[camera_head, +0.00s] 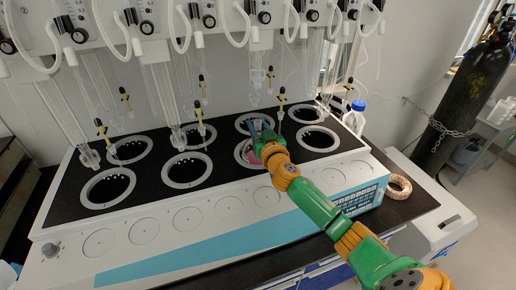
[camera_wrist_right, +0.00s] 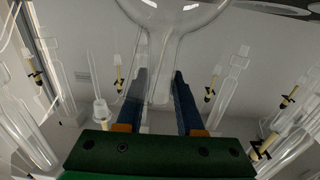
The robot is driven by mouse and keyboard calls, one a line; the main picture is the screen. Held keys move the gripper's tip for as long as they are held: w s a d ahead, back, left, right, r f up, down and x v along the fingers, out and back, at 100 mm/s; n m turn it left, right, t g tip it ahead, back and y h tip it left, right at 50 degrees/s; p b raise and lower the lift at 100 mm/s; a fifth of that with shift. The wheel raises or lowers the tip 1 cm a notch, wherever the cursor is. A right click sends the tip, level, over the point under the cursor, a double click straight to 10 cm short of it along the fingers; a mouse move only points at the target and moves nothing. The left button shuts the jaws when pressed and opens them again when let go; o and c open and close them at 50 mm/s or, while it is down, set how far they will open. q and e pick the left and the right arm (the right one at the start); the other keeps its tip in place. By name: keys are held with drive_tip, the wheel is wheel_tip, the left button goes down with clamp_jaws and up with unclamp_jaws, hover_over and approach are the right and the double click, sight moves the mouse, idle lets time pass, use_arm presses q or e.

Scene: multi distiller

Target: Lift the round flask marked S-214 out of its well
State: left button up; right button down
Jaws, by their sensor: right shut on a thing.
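My right gripper (camera_head: 262,131) is over the third well from the left in the front row of the black-topped distiller. In the right wrist view its blue fingers (camera_wrist_right: 160,75) are shut on the neck of a clear round flask (camera_wrist_right: 180,14), whose bulb is cut off by the top edge. In the head view a pinkish patch at that well (camera_head: 243,153) seems to be the flask, largely hidden by the gripper. I cannot read any S-214 mark, nor tell how far the flask sits in the well. My left gripper is out of view.
Several other ringed wells, such as the front left one (camera_head: 108,187), look dark and empty. Glass columns and tubes (camera_head: 165,100) hang close behind and above the gripper. A blue-capped bottle (camera_head: 355,117) and a cork-coloured ring (camera_head: 397,188) are at the right.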

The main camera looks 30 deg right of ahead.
wheel_tip(320, 180, up, 7)
drive_tip(key=p, duration=0.5)
drive_tip(key=shift+f, duration=0.2)
